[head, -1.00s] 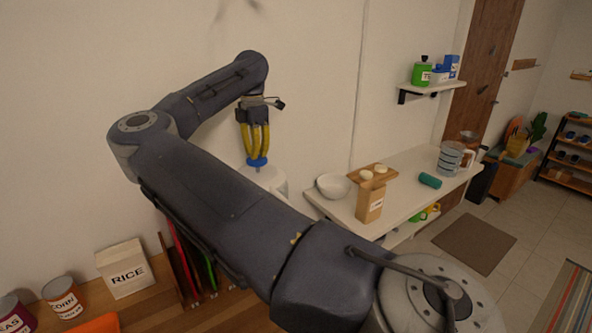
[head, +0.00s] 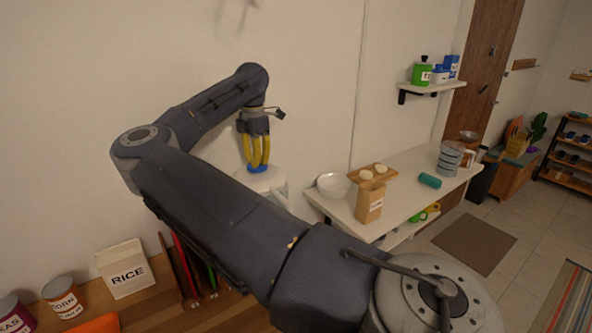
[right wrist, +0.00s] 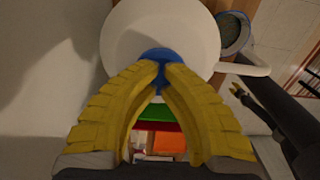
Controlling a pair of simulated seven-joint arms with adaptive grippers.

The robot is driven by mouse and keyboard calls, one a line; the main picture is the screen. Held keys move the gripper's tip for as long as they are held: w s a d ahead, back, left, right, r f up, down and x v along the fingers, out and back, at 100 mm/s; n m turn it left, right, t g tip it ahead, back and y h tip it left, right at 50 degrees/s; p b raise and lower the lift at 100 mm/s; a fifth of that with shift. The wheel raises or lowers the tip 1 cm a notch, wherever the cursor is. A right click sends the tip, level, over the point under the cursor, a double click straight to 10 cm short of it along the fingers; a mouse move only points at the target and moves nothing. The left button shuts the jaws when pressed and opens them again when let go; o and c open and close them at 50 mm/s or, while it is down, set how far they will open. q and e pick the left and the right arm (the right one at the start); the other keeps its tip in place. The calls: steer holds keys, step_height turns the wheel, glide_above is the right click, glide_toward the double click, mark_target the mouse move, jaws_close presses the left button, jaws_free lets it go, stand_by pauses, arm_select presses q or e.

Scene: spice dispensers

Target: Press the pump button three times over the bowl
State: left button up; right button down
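The dispenser (head: 277,184) is a white round body with a blue pump button (head: 258,169) on top, partly hidden behind my right arm. The right wrist view shows its white top (right wrist: 125,35) and the blue button (right wrist: 160,54). My right gripper (head: 258,164) points down, its yellow fingers brought together with their tips touching the button from above. The button sits low against the white body. A bowl-like round container (right wrist: 233,32) with a bluish rim and dark speckled contents shows beside the dispenser in the right wrist view. My left gripper is out of view.
A white bowl (head: 333,186), a brown carton (head: 370,201), a wooden board (head: 372,173) and a teal cylinder (head: 430,180) are on the white table (head: 400,190). A rice box (head: 125,270) and cans (head: 62,297) stand at lower left.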

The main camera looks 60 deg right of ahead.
stand_by(0.4)
steer(key=shift+r, duration=2.65)
steer(key=shift+r, duration=3)
steer(key=shift+s+f, duration=0.1)
